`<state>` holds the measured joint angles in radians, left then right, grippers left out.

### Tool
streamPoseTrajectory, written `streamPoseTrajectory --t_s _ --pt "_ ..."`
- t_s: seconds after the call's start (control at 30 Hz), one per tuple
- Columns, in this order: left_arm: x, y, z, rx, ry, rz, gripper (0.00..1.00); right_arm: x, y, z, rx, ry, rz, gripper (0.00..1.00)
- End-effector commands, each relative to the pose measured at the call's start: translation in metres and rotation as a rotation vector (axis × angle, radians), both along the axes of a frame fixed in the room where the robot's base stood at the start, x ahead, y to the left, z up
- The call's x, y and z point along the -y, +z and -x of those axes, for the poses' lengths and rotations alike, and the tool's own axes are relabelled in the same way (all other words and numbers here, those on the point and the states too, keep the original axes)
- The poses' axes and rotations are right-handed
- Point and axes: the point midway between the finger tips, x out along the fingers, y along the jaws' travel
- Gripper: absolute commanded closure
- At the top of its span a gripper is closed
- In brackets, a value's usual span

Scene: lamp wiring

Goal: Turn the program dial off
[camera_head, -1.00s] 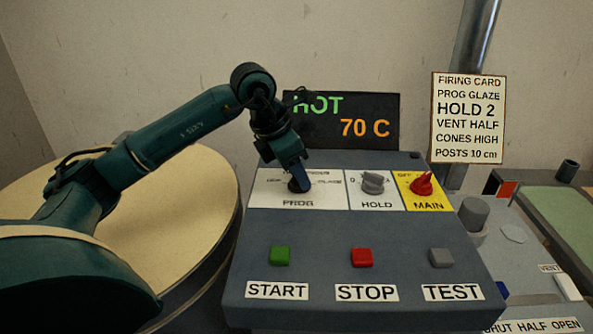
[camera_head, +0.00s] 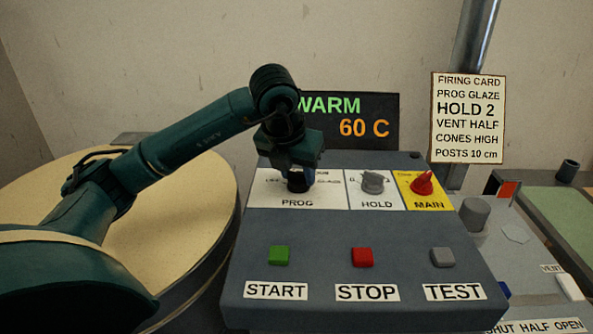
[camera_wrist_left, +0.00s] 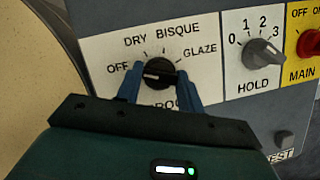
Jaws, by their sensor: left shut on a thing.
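The program dial (camera_wrist_left: 158,68) is a black round knob on the white PROG panel, with OFF, DRY, BISQUE and GLAZE printed around it. My left gripper (camera_wrist_left: 159,80) is shut on the dial, one blue finger on each side of it. A pale mark on the knob lies on its left side, towards OFF; its exact setting is hard to tell. In the head view my left gripper (camera_head: 298,184) points down over the dial and hides most of it and part of its labels. My right gripper is not in view.
The grey HOLD knob (camera_head: 372,182) and red MAIN knob (camera_head: 422,184) sit right of the dial. START (camera_head: 279,256), STOP (camera_head: 362,258) and TEST (camera_head: 441,257) buttons are in front. The display (camera_head: 349,120) behind reads WARM 60 C. A firing card (camera_head: 468,117) hangs at right.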

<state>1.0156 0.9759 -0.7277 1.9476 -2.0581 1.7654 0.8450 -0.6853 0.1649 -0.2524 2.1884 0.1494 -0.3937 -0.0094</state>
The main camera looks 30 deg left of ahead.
Motion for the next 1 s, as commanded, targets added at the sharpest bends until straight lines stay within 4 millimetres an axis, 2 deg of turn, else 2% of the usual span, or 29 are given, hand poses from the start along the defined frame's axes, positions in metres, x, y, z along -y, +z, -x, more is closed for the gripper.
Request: streamPoseTrajectory --t_s 0.57,0.6,0.83,1.0 --pt "-0.0006 0.0 0.0001 -0.001 0.033 -0.002 0.85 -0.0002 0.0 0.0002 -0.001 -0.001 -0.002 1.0" --pt "-0.0006 0.0 0.0001 -0.001 0.033 -0.002 0.6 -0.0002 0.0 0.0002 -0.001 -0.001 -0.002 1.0" --pt "-0.0003 -0.0001 0.0001 -0.001 0.032 -0.001 0.41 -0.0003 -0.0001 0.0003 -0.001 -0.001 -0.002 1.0" --pt "-0.0001 -0.0002 0.0002 -0.001 0.031 -0.001 0.41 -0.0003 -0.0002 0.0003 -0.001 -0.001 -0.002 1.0"
